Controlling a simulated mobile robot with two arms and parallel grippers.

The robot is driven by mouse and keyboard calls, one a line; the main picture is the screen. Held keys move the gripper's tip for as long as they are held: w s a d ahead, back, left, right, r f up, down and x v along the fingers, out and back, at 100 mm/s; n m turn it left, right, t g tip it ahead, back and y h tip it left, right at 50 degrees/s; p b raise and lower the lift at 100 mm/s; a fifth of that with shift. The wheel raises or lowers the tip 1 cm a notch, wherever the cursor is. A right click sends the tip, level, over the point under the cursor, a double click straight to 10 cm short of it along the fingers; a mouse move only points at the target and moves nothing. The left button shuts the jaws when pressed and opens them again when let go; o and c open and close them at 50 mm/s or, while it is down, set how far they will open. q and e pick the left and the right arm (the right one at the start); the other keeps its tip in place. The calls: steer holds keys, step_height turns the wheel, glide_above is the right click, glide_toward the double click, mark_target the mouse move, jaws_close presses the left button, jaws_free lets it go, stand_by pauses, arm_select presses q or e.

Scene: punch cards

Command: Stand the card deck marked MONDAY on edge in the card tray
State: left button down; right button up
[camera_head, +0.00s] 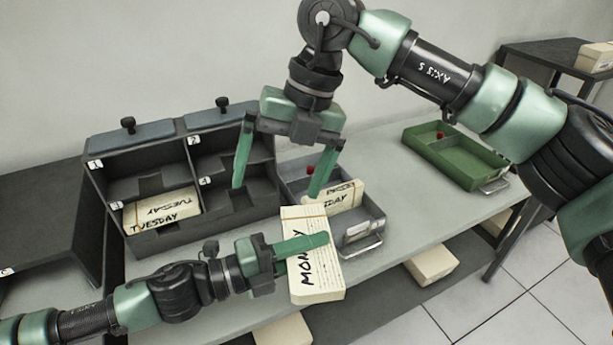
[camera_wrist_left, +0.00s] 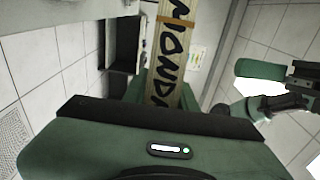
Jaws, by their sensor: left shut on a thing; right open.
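The MONDAY deck (camera_head: 318,278) is a cream card block with a band and black lettering, in front of the grey tray (camera_head: 373,208). My left gripper (camera_head: 305,243) is shut on it; the deck also shows in the left wrist view (camera_wrist_left: 170,60). The deck overlaps the tray's near left part in the head view; I cannot tell whether they touch. Another deck (camera_head: 345,196), its label partly hidden and ending in "DAY", stands in the tray. My right gripper (camera_head: 276,188) is open and empty, above the tray's left side and the rack, one finger crossing before the tray.
A dark numbered rack (camera_head: 100,200) stands left of the tray, with a TUESDAY deck (camera_head: 160,210) in a lower compartment. A green tray (camera_head: 455,155) sits at the right. Bench (camera_head: 390,160) is clear between the trays. A cream block (camera_head: 432,263) lies below the bench top.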

mark_target(306, 231)
arm_select(q)
steer(key=shift+d, duration=0.1)
arm_select(e)
steer(key=d+f+h, duration=0.1)
steer(key=f, duration=0.3)
steer(key=d+f+t+h, duration=0.1)
steer(key=f, duration=0.3)
steer(key=d+f+h, duration=0.1)
steer(key=d+f, duration=0.1)
steer(key=f, duration=0.2)
steer(key=c, duration=1.6)
arm_select(q)
steer(key=c, duration=1)
jaws_free()
steer(key=shift+c, duration=0.2)
arm_select(e)
steer(key=c, duration=0.3)
steer(key=shift+c, duration=0.2)
